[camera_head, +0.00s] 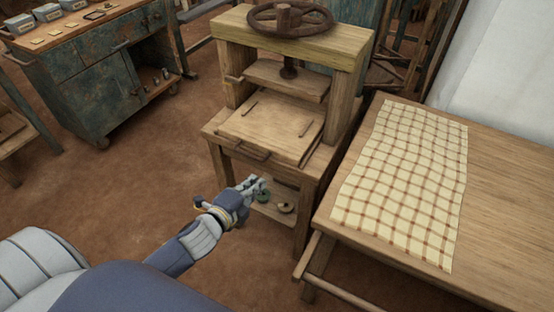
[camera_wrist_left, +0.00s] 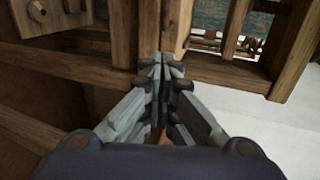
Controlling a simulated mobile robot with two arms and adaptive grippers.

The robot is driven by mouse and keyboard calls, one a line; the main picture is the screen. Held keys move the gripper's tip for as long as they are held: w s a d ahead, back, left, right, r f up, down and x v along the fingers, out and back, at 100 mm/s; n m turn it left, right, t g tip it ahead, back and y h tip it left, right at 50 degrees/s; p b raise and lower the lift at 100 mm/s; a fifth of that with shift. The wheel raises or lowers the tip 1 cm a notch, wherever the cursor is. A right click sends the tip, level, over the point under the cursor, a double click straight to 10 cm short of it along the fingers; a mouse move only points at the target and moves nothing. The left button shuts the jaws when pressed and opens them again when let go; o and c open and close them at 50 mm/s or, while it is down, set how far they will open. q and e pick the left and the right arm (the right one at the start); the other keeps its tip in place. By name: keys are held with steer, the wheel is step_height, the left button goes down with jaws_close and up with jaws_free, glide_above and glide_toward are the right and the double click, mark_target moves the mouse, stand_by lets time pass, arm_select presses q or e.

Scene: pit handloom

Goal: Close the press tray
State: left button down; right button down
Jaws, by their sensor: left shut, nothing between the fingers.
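The wooden press (camera_head: 292,50) stands in the middle of the head view, with a dark handwheel on top. Its flat press tray (camera_head: 268,126) lies on the bed below the pressing plate (camera_head: 288,78). A bar handle (camera_head: 245,149) is on the tray's front edge; I cannot tell exactly how far out the tray sits. My left gripper (camera_head: 259,183) is shut and empty, in front of the press and lower in the picture than the handle, apart from it. In the left wrist view its fingertips (camera_wrist_left: 164,62) meet in front of wooden beams. My right gripper is not in view.
A table with a checked cloth (camera_head: 403,180) stands close to the right of the press. A low shelf (camera_head: 272,212) under the press holds small round items. A worn green cabinet (camera_head: 105,75) is at the back left. The brown floor left of the press is clear.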

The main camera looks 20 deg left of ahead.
mark_target(280, 158)
arm_select(q)
steer(key=x, duration=0.7)
steer(key=r+x, duration=0.1)
steer(key=x, duration=0.3)
steer(key=shift+w+d+f, duration=0.1)
steer(key=shift+w, duration=0.3)
